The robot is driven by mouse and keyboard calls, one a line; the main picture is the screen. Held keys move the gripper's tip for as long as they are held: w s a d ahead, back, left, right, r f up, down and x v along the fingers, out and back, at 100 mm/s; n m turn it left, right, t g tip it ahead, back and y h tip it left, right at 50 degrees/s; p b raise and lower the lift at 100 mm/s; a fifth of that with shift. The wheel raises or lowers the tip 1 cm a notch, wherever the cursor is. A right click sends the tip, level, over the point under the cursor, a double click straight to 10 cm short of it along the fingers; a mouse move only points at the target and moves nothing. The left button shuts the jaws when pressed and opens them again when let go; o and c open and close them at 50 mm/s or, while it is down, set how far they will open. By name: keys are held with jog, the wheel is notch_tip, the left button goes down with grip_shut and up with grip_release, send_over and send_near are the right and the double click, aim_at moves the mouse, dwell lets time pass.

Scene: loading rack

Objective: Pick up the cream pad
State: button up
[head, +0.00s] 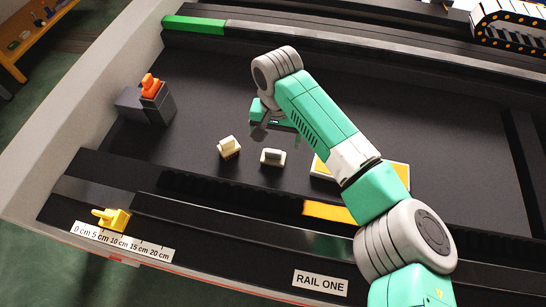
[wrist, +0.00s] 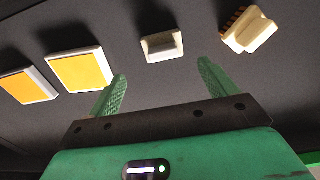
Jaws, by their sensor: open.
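Two small cream pieces lie on the dark deck. One, cream with a grey raised part (head: 272,157), sits nearly centred ahead of my fingertips in the wrist view (wrist: 162,46). The other (head: 229,147) is to its left in the head view; in the wrist view (wrist: 249,30) it lies at upper right, tilted, with a brown striped edge. I cannot tell for certain which is the cream pad. My gripper (wrist: 162,72) is open and empty, with neither piece between its fingers. In the head view my gripper (head: 260,129) is behind and above both pieces.
Yellow panels with white borders (wrist: 80,70) lie beside the pieces. An orange piece (head: 151,86) stands on a grey block at the left. A yellow piece (head: 112,218) sits near the ruler strip (head: 125,241). A dark ridged rail runs in front; the deck behind is mostly clear.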

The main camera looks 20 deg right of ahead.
aim_at(274, 150)
jog(key=f+b, duration=0.1)
jog(key=f, duration=0.1)
jog(key=f+b, duration=0.1)
jog(key=f, duration=0.1)
jog(key=f+b, duration=0.1)
jog(key=f, duration=0.1)
jog(key=shift+a+f, duration=0.3)
jog(key=shift+c, duration=0.5)
jog(key=c, duration=1)
